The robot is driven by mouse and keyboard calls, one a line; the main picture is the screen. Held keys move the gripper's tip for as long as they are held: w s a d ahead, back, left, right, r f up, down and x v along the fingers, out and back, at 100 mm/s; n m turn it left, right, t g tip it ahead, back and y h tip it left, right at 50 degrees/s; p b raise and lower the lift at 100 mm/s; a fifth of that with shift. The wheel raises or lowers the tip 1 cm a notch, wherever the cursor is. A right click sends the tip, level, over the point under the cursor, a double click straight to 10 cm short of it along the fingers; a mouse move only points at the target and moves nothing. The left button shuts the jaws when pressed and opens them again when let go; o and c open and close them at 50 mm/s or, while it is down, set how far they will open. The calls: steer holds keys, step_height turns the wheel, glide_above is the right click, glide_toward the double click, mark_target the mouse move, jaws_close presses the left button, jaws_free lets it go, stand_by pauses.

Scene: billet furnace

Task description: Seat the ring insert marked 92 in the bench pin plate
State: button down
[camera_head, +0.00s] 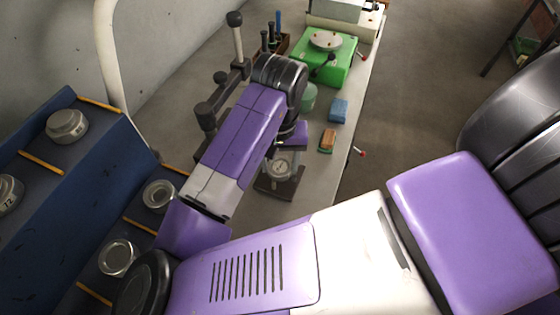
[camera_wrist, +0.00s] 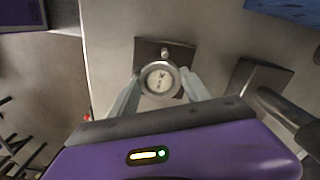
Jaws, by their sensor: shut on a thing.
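My gripper (camera_wrist: 160,88) is shut on a round metal ring insert (camera_wrist: 160,77), one pale finger on each side. Dark marks show on its light face, but I cannot read the number. The dark square bench pin plate (camera_wrist: 146,48) lies behind the ring, with a small round pin (camera_wrist: 164,54) near its middle edge. In the head view the ring (camera_head: 281,165) is over the plate (camera_head: 267,187), under my wrist. The ring hides part of the plate, and I cannot tell whether they touch.
A blue rack (camera_head: 90,190) at the left holds several ring inserts, one marked 72 (camera_head: 9,195). On the bench (camera_head: 322,172) are a dark stand (camera_head: 207,112), a green device (camera_head: 325,62), a blue block (camera_head: 339,110) and a brown-orange block (camera_head: 328,140). The bench's right edge is close.

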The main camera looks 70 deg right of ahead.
steer(key=shift+s+f+b, duration=0.15)
steer(key=shift+f+b, duration=0.6)
steer(key=shift+f, duration=0.3)
steer(key=shift+d+r+p, duration=0.1)
steer(key=shift+r+p, duration=0.8)
steer(key=shift+p, duration=0.05)
steer(key=shift+w+d+r, duration=0.1)
steer(key=shift+w+r, duration=0.05)
steer(key=shift+w, duration=0.15)
stand_by(0.5)
